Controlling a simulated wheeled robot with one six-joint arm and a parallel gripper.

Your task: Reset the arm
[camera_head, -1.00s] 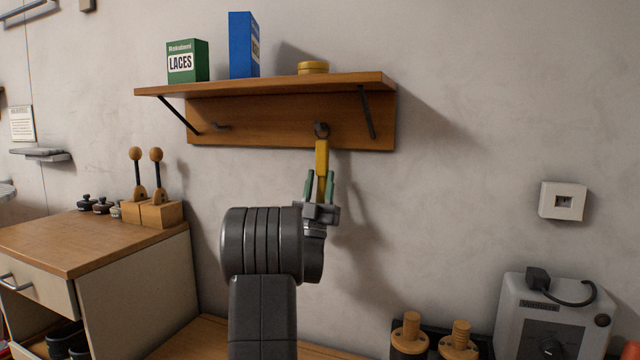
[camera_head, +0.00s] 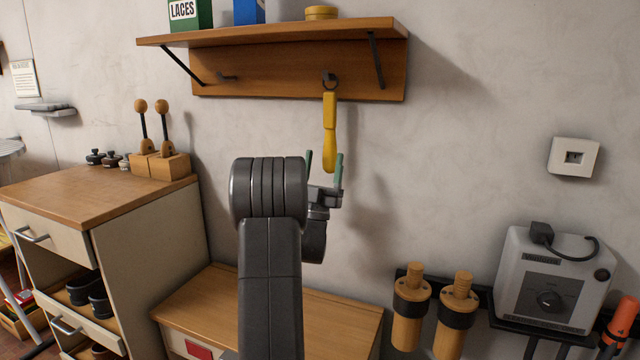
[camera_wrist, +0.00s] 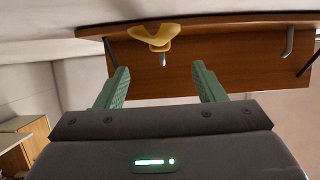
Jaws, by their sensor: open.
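My gripper (camera_head: 324,172) has green fingers and is open and empty in the head view. It stands just below a yellow shoehorn-like tool (camera_head: 329,135), which hangs by a loop from a hook (camera_head: 329,78) under the wooden wall shelf. In the wrist view my gripper (camera_wrist: 160,88) shows its two fingers spread apart, with nothing between them. The yellow tool (camera_wrist: 150,36) shows beyond the fingertips, apart from them, in front of the shelf's back board (camera_wrist: 225,65).
The shelf (camera_head: 270,34) holds a green box (camera_head: 190,14), a blue box (camera_head: 249,11) and a yellow tin (camera_head: 321,13). A cabinet (camera_head: 150,260) stands left and a low bench (camera_head: 290,310) below. A grey device (camera_head: 553,278) and wooden-handled tools (camera_head: 410,310) are right.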

